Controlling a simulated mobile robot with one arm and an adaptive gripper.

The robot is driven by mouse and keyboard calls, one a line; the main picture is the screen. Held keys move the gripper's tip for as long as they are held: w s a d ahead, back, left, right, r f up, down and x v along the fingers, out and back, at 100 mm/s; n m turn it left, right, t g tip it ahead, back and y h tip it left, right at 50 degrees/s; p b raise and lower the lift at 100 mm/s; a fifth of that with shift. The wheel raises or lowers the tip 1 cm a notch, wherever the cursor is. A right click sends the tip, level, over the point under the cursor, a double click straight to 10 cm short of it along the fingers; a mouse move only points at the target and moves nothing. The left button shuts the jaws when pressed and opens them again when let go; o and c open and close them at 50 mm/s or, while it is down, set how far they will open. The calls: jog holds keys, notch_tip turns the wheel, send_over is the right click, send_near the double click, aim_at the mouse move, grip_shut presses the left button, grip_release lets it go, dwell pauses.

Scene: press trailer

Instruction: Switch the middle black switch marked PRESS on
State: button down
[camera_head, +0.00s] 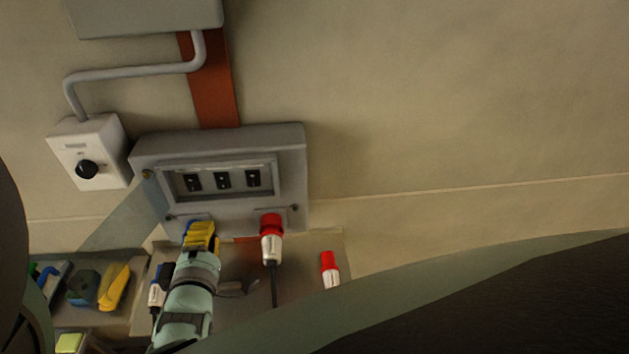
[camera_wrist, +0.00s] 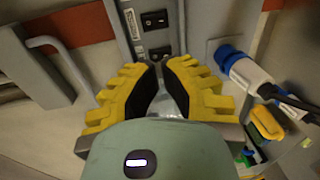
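A grey switch panel (camera_head: 290,155) is fixed to the wall, with three black switches in a row in its recessed window. The middle black switch (camera_head: 223,180) shows between its two neighbours in the head view. Two of the switches show in the wrist view, beyond my fingertips; the lettering is too small to read. My gripper (camera_head: 203,230) has yellow fingers and is in front of the panel's lower left part, below the switches. In the wrist view my gripper (camera_wrist: 158,66) has a narrow empty gap between its fingertips. I cannot tell whether it touches the panel.
A red plug (camera_head: 271,225) sits at the panel's lower right with its cable hanging. A blue plug (camera_wrist: 230,58) is beside my fingers. A white box with a black knob (camera_head: 87,169) is left of the panel. Another red connector (camera_head: 329,262) is lower right. The wall at right is clear.

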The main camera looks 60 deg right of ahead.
aim_at(220, 185)
jog(key=b+x, duration=0.3)
jog(key=x, duration=1.1)
dwell(0.3)
